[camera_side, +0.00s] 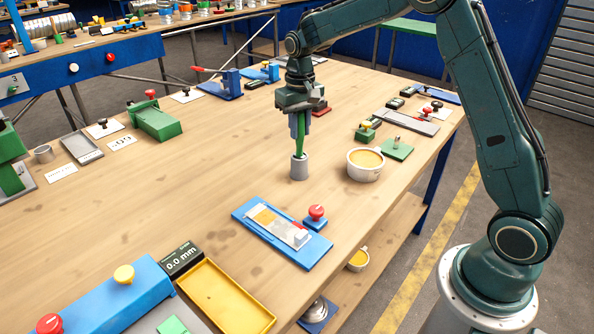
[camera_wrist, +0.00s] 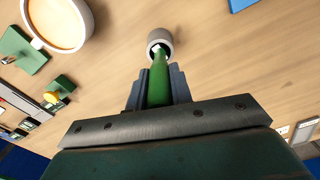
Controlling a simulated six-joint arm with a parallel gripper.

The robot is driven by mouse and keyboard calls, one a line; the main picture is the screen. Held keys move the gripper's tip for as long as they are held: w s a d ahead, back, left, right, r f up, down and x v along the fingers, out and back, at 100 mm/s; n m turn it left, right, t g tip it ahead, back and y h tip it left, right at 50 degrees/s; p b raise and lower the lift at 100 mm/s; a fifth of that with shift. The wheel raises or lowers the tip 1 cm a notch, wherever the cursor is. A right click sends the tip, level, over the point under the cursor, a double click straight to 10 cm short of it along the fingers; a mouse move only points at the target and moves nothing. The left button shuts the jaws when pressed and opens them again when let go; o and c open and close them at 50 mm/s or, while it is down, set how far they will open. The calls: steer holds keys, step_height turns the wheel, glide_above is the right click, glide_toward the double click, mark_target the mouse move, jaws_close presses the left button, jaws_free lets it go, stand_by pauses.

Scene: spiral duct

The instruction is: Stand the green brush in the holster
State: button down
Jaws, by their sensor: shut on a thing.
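The green brush (camera_side: 300,146) is held upright in my gripper (camera_side: 299,128), which is shut on its handle. The grey cylindrical holster (camera_side: 299,167) stands on the table directly below. The lower end of the brush meets the holster's mouth in the side view; how deep it sits inside is hidden. In the wrist view the green brush (camera_wrist: 159,80) runs between both fingers of my gripper (camera_wrist: 160,85) toward the holster (camera_wrist: 159,40), and a pale tip shows at the holster opening.
A white tub with yellow-orange contents (camera_side: 366,164) stands close to the right of the holster. A blue fixture with a red knob (camera_side: 282,234) lies in front. A green plate (camera_side: 396,149) is beyond the tub. The table left of the holster is clear.

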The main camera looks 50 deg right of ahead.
steer(key=c, duration=1.2)
jaws_free()
steer(key=shift+f, duration=0.1)
steer(key=shift+o, duration=0.2)
step_height(320, 180, up, 14)
steer(key=shift+f, duration=0.1)
